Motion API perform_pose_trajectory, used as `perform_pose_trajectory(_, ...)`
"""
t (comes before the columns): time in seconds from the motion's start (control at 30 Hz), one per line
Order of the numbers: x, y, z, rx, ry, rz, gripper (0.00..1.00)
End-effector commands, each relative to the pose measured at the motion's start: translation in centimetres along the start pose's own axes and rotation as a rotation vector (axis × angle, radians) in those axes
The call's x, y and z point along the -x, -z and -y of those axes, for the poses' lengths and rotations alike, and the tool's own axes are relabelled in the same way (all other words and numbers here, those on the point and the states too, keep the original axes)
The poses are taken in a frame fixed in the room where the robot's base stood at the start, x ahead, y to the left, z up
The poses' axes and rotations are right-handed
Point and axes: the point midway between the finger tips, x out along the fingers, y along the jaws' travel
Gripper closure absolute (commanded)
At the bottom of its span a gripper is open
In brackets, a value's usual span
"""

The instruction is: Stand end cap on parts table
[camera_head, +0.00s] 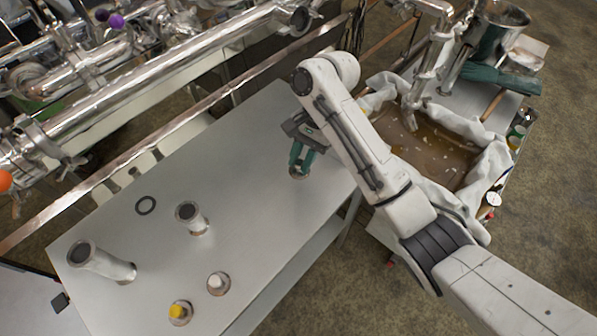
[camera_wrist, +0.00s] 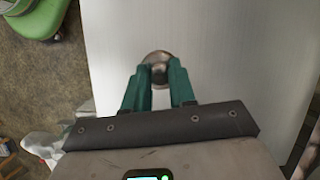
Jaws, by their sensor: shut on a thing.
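My gripper (camera_head: 301,164) points down over the right end of the grey parts table (camera_head: 235,150). Its green fingers are shut on a small round metal end cap (camera_head: 298,177), just at or above the tabletop; I cannot tell whether it touches. In the wrist view the end cap (camera_wrist: 156,56) shows as a shiny disc at the tips of the fingers (camera_wrist: 158,73), which partly hide it. The pale tabletop (camera_wrist: 220,50) lies behind it.
A cloth-lined tub (camera_head: 430,150) is at right. The tabletop around my gripper is clear.

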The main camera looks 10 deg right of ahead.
Motion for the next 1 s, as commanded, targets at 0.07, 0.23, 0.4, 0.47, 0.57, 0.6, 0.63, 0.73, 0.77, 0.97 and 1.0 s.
perform_pose_trajectory(0.07, -0.3, 0.4, 0.4, -0.002, -0.002, -0.001, 1.00)
perform_pose_trajectory(0.23, -1.1, 0.9, 1.0, -0.001, -0.002, -0.001, 1.00)
perform_pose_trajectory(0.4, -3.1, 1.8, 0.8, -0.003, -0.003, 0.000, 1.00)
perform_pose_trajectory(0.47, -3.6, 2.0, 0.7, -0.002, -0.002, -0.001, 1.00)
perform_pose_trajectory(0.57, -4.0, 2.1, 0.7, -0.001, -0.001, -0.001, 1.00)
perform_pose_trajectory(0.6, -4.0, 2.1, 0.7, -0.001, -0.001, -0.001, 1.00)
perform_pose_trajectory(0.63, -4.0, 2.1, 0.7, -0.001, -0.001, -0.001, 1.00)
perform_pose_trajectory(0.73, -4.0, 2.1, 0.7, -0.001, -0.001, -0.001, 1.00)
perform_pose_trajectory(0.77, -4.0, 2.1, 0.7, -0.001, -0.001, -0.001, 1.00)
perform_pose_trajectory(0.97, -4.1, 2.1, 0.7, -0.001, -0.001, -0.001, 0.63)
perform_pose_trajectory(1.0, -4.1, 2.1, 0.7, -0.001, -0.001, -0.001, 0.60)
